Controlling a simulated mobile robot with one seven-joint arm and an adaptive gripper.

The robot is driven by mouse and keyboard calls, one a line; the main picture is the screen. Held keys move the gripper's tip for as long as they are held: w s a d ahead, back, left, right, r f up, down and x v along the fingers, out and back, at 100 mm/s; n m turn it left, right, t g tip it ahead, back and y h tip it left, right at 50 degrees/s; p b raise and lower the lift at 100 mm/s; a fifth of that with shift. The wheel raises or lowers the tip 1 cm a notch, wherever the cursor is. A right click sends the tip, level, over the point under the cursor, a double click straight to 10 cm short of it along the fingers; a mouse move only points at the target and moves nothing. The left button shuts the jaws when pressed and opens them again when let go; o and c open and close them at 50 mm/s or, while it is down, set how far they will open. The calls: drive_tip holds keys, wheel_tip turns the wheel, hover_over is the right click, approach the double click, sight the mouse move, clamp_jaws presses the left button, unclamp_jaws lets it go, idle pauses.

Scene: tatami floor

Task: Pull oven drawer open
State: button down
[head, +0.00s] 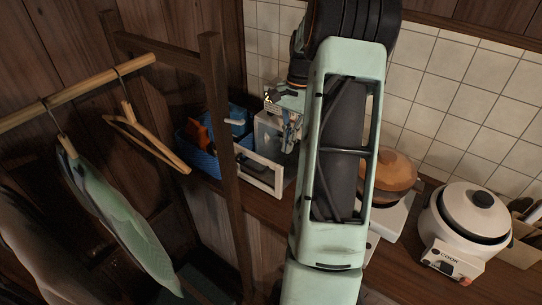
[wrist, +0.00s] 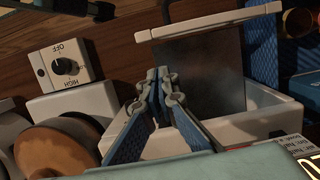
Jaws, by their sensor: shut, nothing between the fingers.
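The small white oven (head: 268,130) stands on the wooden counter, left of my arm. Its white-edged front (head: 262,172) sticks out from the body toward the room. In the wrist view, a white front bar (wrist: 208,21) lies away from the white oven body (wrist: 262,122), with a dark grey flat panel (wrist: 200,72) between them. My gripper (wrist: 160,78) is shut and empty, its blue-grey fingers together beside the left edge of that panel. In the head view, my gripper (head: 290,138) is over the oven's right side, partly hidden by my arm.
A blue basket (head: 198,155) stands left of the oven. A brown-lidded pot (head: 388,172) on a white stove and a white cooker (head: 465,222) stand to the right. A wooden clothes rack (head: 222,130) with hangers is at the left. A white unit with a knob (wrist: 63,66) shows in the wrist view.

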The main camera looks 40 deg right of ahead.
sight(275, 176)
drive_tip(key=x, duration=0.6)
drive_tip(key=a+p+x, duration=0.1)
drive_tip(key=x, duration=0.2)
drive_tip(key=shift+s+f, duration=0.3)
drive_tip(key=shift+a, duration=0.1)
drive_tip(key=shift+s+a, duration=0.3)
drive_tip(key=shift+a, duration=0.6)
drive_tip(key=shift+s+a, duration=0.3)
drive_tip(key=shift+a, duration=0.6)
drive_tip(key=shift+r, duration=0.1)
drive_tip(key=v, duration=1.1)
drive_tip(key=shift+d+r, duration=0.35)
drive_tip(key=shift+w+b, duration=0.2)
drive_tip(key=shift+b, duration=0.2)
